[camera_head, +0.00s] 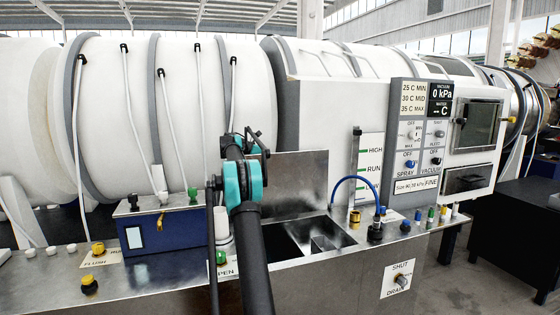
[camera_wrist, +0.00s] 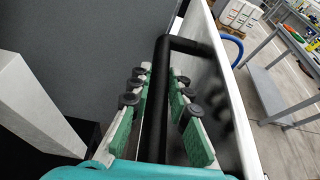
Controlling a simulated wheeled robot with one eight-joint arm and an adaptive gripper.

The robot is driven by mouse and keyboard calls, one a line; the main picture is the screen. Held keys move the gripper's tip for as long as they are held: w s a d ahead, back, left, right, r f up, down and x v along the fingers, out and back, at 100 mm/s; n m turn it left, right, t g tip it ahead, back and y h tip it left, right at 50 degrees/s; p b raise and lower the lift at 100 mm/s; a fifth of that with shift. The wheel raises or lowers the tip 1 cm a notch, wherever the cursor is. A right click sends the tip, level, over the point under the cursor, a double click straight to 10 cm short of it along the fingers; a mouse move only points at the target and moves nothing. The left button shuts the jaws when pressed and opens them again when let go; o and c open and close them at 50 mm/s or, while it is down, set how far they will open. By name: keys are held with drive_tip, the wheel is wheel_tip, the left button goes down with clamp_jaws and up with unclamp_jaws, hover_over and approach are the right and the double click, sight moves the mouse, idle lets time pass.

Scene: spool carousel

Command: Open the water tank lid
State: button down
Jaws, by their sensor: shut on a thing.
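The water tank (camera_head: 318,238) is a steel basin in the counter, and its dark inside shows. Its shiny metal lid (camera_head: 302,172) stands raised, about upright, at the back of the opening. In the wrist view the lid (camera_wrist: 228,105) is a dark reflective panel with a pale edge. A black bar handle (camera_wrist: 188,44) stands off it. My gripper (camera_wrist: 160,80) has green pads on either side of the handle and is shut on it. In the head view my gripper (camera_head: 248,142) is at the lid's left side; my arm hides part of the tank.
A control panel (camera_head: 421,138) stands right of the tank. A blue hose (camera_head: 352,180) arches beside the opening. A blue box (camera_head: 160,230) sits on the counter at left. White cylinders (camera_head: 125,110) line the back. A grey workbench (camera_wrist: 275,95) shows at right in the wrist view.

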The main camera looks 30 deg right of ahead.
drive_tip(key=c, duration=1.4)
unclamp_jaws()
drive_tip(key=v, duration=1.2)
drive_tip(key=shift+a+f, duration=0.1)
